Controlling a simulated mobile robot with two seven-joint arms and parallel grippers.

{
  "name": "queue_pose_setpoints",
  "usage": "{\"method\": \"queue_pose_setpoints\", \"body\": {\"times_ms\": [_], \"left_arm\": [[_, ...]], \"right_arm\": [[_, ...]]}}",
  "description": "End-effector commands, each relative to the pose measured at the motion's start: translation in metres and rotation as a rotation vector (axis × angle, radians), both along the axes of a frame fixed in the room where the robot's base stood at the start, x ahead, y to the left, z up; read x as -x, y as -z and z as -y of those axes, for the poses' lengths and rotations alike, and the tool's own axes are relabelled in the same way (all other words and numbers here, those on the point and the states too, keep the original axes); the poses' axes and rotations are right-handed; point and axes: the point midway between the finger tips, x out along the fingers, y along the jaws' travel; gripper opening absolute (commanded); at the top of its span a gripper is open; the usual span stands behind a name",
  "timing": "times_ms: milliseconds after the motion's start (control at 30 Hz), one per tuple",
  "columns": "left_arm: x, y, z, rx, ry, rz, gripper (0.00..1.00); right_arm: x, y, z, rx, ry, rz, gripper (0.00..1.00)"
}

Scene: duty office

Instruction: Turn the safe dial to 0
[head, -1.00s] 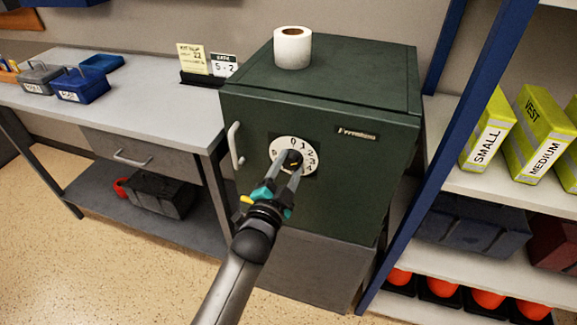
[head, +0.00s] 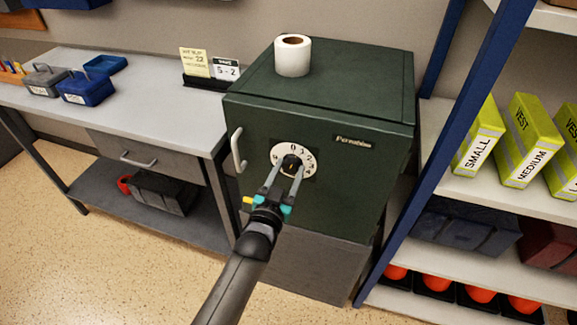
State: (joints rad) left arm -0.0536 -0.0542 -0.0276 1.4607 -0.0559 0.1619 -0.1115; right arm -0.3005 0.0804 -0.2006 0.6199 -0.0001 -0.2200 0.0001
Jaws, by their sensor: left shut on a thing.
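The dark green safe (head: 345,185) stands right of the workbench, with its door closed. Its white dial (head: 294,147) carries black numbers and has a dark knob (head: 291,163) at its centre. The 0 shows at the top of the dial plate. My left gripper (head: 288,173) reaches in from below and is shut on the knob, a finger on each side. A small yellow mark shows on the knob between the fingers, roughly upright. The gripper hides the lower part of the dial. My right gripper is not in view.
The safe's handle (head: 238,150) sticks out left of the dial. A paper roll (head: 293,56) stands on the safe. The workbench (head: 150,112) is to the left. A blue-framed shelf (head: 420,150) with vests and bins stands close on the right.

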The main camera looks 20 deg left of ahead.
Motion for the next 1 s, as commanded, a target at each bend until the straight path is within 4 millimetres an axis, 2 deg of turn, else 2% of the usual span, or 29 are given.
{"method": "queue_pose_setpoints", "body": {"times_ms": [200, 433, 1000], "left_arm": [[0.0002, 0.0002, -0.0003, 0.16, 0.0, -0.009, 0.0], [0.0003, 0.0006, -0.0004, 0.268, 0.001, -0.011, 0.0], [0.0004, 0.0017, -0.0003, 0.326, 0.0, -0.015, 0.0]], "right_arm": [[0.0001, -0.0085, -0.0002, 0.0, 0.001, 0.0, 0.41], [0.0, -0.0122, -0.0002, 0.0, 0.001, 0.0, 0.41], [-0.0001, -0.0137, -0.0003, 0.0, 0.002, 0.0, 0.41]]}}
